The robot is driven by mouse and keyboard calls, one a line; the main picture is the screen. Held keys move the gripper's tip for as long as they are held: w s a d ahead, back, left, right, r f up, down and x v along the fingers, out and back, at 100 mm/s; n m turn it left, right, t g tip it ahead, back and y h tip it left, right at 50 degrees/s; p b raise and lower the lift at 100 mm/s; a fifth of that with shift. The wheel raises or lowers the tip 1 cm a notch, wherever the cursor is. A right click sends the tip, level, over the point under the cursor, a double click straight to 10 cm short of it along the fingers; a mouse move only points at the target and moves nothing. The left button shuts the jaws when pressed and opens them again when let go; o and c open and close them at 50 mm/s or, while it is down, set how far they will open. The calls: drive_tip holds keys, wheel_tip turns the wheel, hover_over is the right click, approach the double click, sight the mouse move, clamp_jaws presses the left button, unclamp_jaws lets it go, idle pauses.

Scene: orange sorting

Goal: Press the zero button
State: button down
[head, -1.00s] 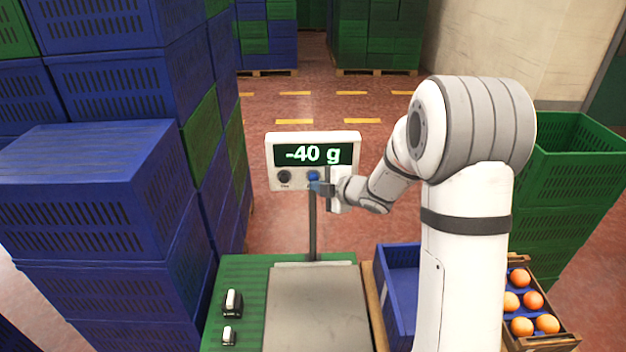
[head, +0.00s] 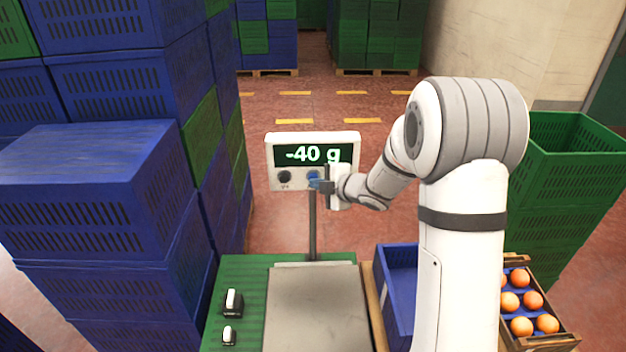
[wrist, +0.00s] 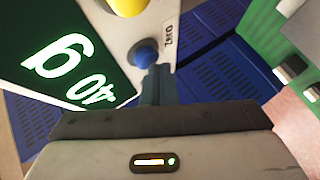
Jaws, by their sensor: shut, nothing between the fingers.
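The scale's display head (head: 268,150) stands on a post and reads "-40 g". The blue zero button (head: 313,176) is on its lower panel, beside a dark button (head: 284,177). In the wrist view the blue button (wrist: 143,52) lies next to the printed word "Zero". My gripper (head: 317,186) is shut and empty, with its tips right at the blue button. In the wrist view my gripper's fingers (wrist: 157,75) reach up to the button's edge. I cannot tell whether they touch it or press it.
The scale's bare metal plate (head: 312,310) is below the display. A blue crate (head: 397,262) and a wooden box of oranges (head: 545,338) stand at the right. Stacked blue crates (head: 90,190) rise at the left, green crates (head: 570,160) at the right.

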drive_tip(key=shift+w, duration=0.3)
drive_tip(key=shift+s, duration=0.1)
idle(0.4)
drive_tip(key=shift+s+b, duration=0.35)
drive_tip(key=shift+s, duration=0.55)
drive_tip(key=s+b, duration=0.1)
drive_tip(key=s, duration=0.4)
drive_tip(key=shift+b, duration=0.35)
